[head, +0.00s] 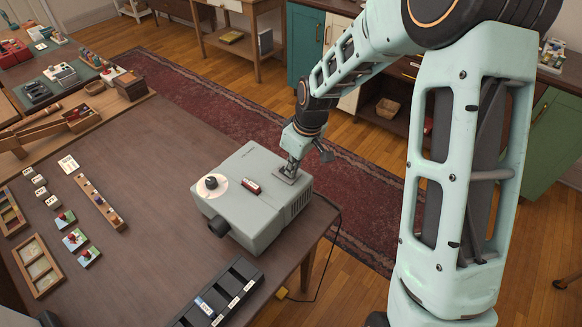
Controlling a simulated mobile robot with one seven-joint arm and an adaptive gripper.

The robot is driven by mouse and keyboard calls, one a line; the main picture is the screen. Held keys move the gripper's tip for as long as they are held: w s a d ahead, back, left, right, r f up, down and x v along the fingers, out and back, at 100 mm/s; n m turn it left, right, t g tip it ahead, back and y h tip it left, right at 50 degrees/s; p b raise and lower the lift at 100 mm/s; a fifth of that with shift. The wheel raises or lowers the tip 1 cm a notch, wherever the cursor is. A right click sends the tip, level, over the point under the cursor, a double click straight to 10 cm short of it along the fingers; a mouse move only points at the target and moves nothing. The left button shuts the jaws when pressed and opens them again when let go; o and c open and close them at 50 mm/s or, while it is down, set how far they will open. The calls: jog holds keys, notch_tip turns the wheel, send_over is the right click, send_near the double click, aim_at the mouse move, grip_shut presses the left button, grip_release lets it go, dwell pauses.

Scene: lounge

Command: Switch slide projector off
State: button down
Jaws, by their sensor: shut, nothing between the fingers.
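The slide projector (255,215) is a grey box standing on the near right part of the brown table. A black knob (211,182) on a white dial and a small red switch (252,187) are on its top. Its dark lens (219,227) points toward the lower left. My gripper (289,174) is shut and empty, pointing down at the back right of the projector's top, to the right of the red switch. I cannot tell whether the fingertips touch the top. The switch's position is too small to read.
A black slide tray (222,296) lies in front of the projector. Small slides and wooden holders (100,201) are spread on the left of the table (150,245). A cable (322,270) hangs off the right edge. A red rug (205,100) and cabinets lie beyond.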

jog(key=shift+w+a+r, duration=0.1)
jog(key=shift+a, duration=0.1)
jog(key=shift+w+a+r, duration=0.2)
jog(key=shift+w+a, duration=0.15)
jog(key=shift+a, duration=0.1)
jog(key=shift+r+p, duration=0.45)
jog(key=shift+r, duration=0.15)
jog(key=p+v, duration=0.2)
jog(key=shift+w+a+r, duration=0.1)
jog(key=shift+r, duration=0.35)
jog(key=s+d+r, duration=0.3)
jog(key=d+r, duration=0.1)
jog(key=r, duration=0.4)
jog(key=shift+r+b, duration=0.3)
jog(key=shift+b, duration=0.05)
jog(key=shift+s+d, duration=0.1)
